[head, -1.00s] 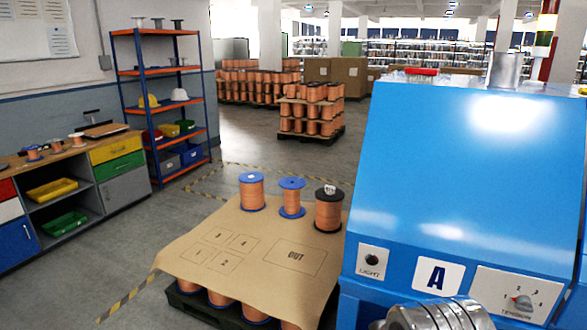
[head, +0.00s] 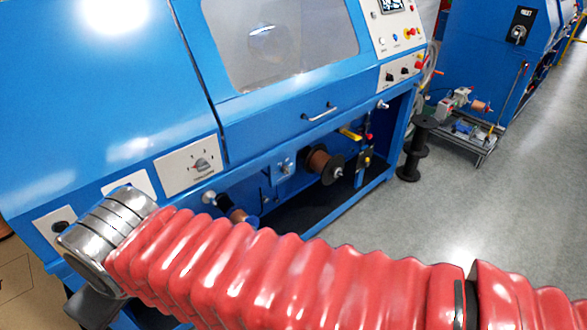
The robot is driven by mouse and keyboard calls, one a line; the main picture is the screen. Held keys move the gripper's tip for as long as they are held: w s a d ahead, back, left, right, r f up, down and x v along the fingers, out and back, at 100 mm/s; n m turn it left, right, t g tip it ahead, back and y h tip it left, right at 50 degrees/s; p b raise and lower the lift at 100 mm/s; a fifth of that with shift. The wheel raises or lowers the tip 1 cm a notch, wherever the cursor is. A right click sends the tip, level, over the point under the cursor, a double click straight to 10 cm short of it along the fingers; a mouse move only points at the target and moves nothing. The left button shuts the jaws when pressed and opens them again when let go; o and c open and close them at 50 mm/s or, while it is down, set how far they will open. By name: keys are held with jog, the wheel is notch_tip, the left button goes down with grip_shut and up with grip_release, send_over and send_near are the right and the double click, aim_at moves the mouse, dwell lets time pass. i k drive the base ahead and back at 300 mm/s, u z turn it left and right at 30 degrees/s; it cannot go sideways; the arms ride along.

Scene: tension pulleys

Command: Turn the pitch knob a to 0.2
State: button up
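The blue machine (head: 95,95) fills the left and middle of the head view. Its upper right control panel (head: 398,42) carries a display (head: 390,5), coloured buttons and small black knobs (head: 390,77). The panel labels are too small to read, so I cannot tell which knob is the pitch knob. My gripper's fingers are not visible.
A window cover (head: 290,40) with a handle (head: 320,112) is on the machine front. Below, a spool (head: 325,165) sits in an open bay.

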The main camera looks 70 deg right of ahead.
aim_at(285, 170)
jog(key=z, duration=2.1)
